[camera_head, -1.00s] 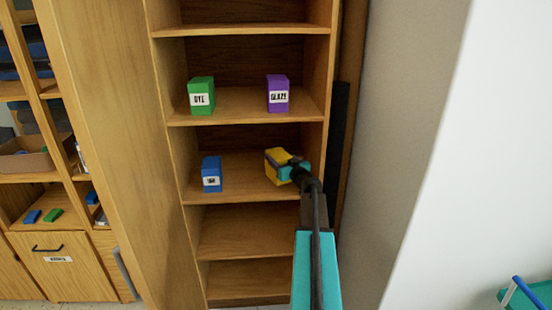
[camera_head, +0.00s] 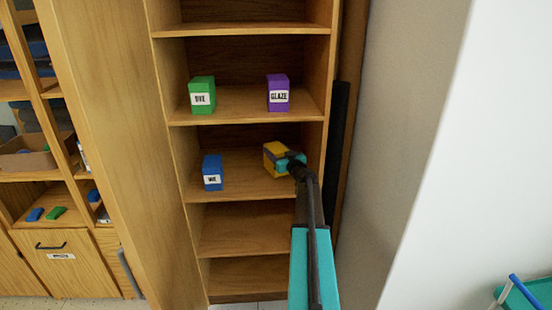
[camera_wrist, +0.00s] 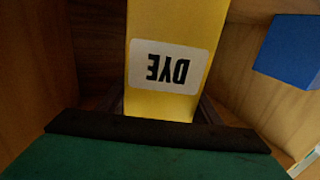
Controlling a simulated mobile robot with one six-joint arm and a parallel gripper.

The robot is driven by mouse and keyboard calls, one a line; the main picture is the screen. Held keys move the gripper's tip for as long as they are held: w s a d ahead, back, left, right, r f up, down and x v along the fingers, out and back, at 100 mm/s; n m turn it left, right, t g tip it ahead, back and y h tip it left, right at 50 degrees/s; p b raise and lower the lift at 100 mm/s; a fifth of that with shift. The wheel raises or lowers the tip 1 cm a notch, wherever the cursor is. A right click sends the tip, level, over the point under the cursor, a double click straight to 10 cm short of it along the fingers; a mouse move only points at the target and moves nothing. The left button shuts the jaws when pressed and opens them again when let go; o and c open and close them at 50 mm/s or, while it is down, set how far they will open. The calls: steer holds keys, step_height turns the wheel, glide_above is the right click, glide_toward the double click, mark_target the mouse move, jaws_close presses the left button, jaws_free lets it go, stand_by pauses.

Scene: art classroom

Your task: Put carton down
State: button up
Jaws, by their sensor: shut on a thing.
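The yellow carton (camera_head: 271,160) is in the right part of the cabinet's middle shelf (camera_head: 240,188). In the wrist view the carton (camera_wrist: 175,25) fills the centre, with a white DYE label that reads upside down. My gripper (camera_head: 286,162) is shut on the carton from its front right side. My arm covers part of the carton in the head view. I cannot tell whether the carton's base touches the shelf board.
A blue carton (camera_head: 212,172) stands at the left of the same shelf; it also shows in the wrist view (camera_wrist: 292,48). A green DYE carton (camera_head: 202,95) and a purple GLAZE carton (camera_head: 278,93) stand one shelf up. The two shelves below look empty.

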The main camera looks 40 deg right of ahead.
steer(key=shift+f+p, duration=0.7)
steer(key=shift+f, duration=1)
steer(key=shift+f+b, duration=0.15)
steer(key=shift+b, duration=0.15)
steer(key=o, duration=1.5)
steer(key=shift+c, duration=0.2)
steer(key=shift+p, duration=0.35)
steer(key=shift+b+v, duration=0.55)
steer(key=shift+v, duration=0.85)
steer(key=b+v, duration=0.2)
steer(key=v, duration=0.7)
steer(key=shift+b, duration=0.4)
steer(key=shift+s, duration=0.15)
